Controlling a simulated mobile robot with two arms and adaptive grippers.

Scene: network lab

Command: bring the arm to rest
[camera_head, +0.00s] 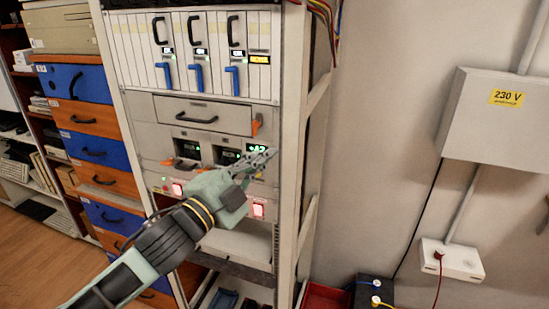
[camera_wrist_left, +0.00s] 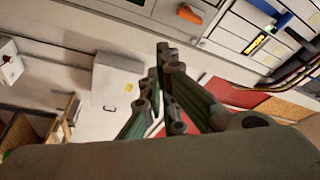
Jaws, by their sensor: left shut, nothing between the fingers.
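My left arm comes in from the lower left in the head view. Its gripper (camera_head: 262,160) is shut and empty, in front of the rack's lower panels, with the fingers pointing up and to the right. The gripper also shows in the left wrist view (camera_wrist_left: 162,50), with its fingertips together. The gripper hides part of the panel with green displays (camera_head: 188,149). I cannot tell whether the fingers touch the panel. My right gripper is not in view.
The equipment rack (camera_head: 292,130) has blue-handled modules (camera_head: 197,76) above and red lit switches (camera_head: 258,210) below. Blue and orange drawers (camera_head: 95,150) stand at the left. A grey 230 V box (camera_head: 490,130) hangs on the right wall. Open space lies between rack and box.

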